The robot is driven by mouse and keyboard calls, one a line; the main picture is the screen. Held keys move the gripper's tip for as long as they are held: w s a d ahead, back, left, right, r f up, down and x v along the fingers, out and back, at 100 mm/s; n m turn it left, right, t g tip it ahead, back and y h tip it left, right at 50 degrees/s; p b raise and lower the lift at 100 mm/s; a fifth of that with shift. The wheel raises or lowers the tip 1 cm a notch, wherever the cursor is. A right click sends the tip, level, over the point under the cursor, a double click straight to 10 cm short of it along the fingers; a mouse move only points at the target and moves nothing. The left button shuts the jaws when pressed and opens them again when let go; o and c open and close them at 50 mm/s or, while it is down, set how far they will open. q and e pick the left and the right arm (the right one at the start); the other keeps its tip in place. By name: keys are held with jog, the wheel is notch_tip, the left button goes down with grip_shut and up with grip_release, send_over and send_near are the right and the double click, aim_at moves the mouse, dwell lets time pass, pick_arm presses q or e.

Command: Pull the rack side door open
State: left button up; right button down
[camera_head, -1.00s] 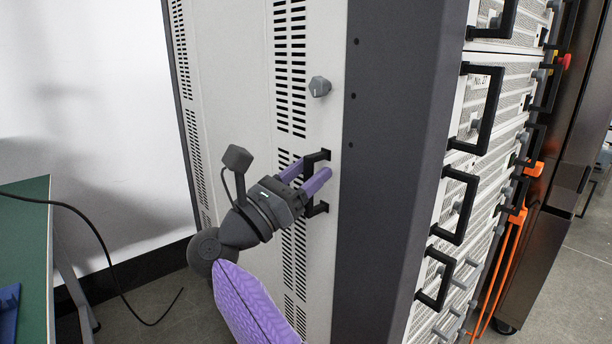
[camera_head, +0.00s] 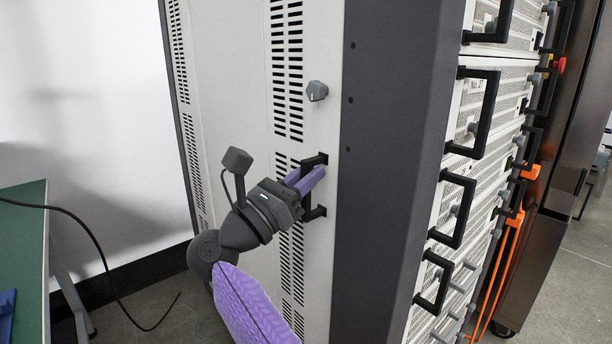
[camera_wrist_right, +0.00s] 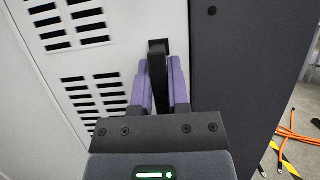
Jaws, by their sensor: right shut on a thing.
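The rack side door (camera_head: 235,100) is a pale panel with columns of dark vent slots, and it looks shut against the dark corner post. Its black bracket handle (camera_head: 318,211) stands near the door's right edge. My right gripper (camera_head: 308,182) has its purple fingers closed on the handle. In the right wrist view the handle (camera_wrist_right: 158,62) runs between the two purple fingers (camera_wrist_right: 159,85), which press it from both sides. A grey knob (camera_head: 317,91) sits on the door above the handle. My left gripper is not in view.
The dark post (camera_head: 385,170) stands right of the door. Beyond it, the rack front carries several black handles (camera_head: 474,110) and orange cables (camera_head: 508,260). A green table (camera_head: 30,250) with a black cable stands at the left.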

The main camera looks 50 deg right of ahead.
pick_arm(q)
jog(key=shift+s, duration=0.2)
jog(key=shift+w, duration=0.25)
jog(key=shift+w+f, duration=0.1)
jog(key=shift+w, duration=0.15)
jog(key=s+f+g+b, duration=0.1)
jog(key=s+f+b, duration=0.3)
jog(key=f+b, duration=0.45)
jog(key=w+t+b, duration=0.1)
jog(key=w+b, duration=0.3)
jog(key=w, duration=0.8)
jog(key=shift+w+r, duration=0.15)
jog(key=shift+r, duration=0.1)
pick_arm(e)
jog(key=w+a+m+g, duration=0.1)
jog(key=w+a+g, duration=0.2)
jog(key=w+a, duration=0.7)
jog(key=shift+r+m, duration=0.25)
jog(key=shift+m, duration=0.05)
